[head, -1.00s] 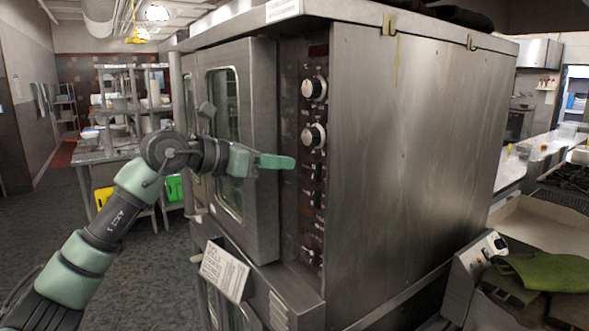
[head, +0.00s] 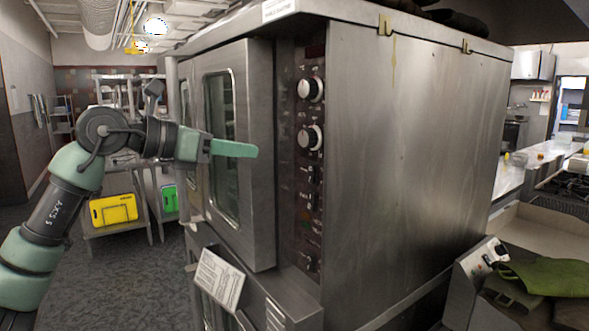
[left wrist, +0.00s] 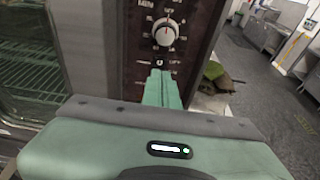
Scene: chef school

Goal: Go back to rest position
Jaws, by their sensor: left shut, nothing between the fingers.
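My left gripper (head: 236,148) is green, shut and empty. It hangs in front of the steel oven's door (head: 232,150) in the head view, pointing right toward the control panel (head: 310,160). In the left wrist view my shut fingers (left wrist: 161,88) show in front of the panel, below a round knob (left wrist: 165,31). Whether the fingers touch anything there is hard to tell, but a gap seems to lie between them and the panel. My right gripper is not in view.
The large oven (head: 415,150) fills the middle and right. Yellow (head: 113,209) and green (head: 170,198) boards stand on a rack at left. A green cloth (head: 550,276) lies at the lower right. Grey floor (head: 130,280) is open at left.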

